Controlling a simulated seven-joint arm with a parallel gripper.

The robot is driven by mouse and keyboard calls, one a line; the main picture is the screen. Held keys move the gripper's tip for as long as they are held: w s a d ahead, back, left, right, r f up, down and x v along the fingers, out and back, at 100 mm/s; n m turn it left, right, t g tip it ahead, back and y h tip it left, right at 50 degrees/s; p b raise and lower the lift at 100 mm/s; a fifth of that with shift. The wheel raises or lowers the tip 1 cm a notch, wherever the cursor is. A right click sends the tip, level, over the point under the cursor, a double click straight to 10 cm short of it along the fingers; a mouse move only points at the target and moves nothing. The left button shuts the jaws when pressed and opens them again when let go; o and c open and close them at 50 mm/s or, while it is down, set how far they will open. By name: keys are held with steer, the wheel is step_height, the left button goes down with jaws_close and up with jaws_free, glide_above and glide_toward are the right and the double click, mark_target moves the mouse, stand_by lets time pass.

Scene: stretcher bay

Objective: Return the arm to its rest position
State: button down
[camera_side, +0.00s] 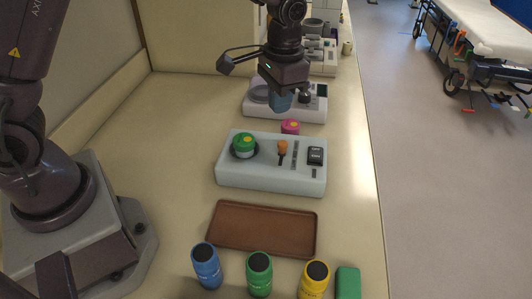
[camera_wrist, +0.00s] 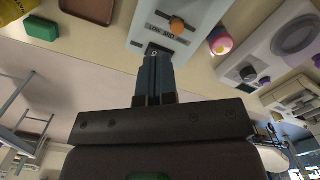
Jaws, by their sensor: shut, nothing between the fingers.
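My gripper (camera_side: 280,103) hangs fingers down above the counter, over the white device behind the pale control box (camera_side: 270,180), in the side view. Its blue-grey fingers are together with nothing between them. The closed fingers (camera_wrist: 156,62) also show in the wrist view, where their tips overlap the edge of the control box (camera_wrist: 195,12). The box carries a green knob (camera_side: 244,144), an orange-topped lever (camera_side: 282,148) and a black switch (camera_side: 315,155). From these views I cannot tell the exact height of the fingertips.
A brown tray (camera_side: 224,242) lies in front, with blue (camera_side: 206,268), green (camera_side: 259,276) and yellow (camera_side: 314,281) cylinders and a green block (camera_side: 348,284). A stretcher (camera_side: 490,30) stands beyond the counter.

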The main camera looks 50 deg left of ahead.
steer(key=s+a+r+n+t, duration=0.1)
steer(key=s+a+r+t, duration=0.1)
steer(key=s+r, duration=0.5)
steer(key=s+a+r+n+t, duration=0.1)
steer(key=s+a+r+t, duration=0.2)
steer(key=s+r, duration=0.5)
steer(key=s+t, duration=0.1)
steer(key=s, duration=0.5)
steer(key=shift+s, duration=0.2)
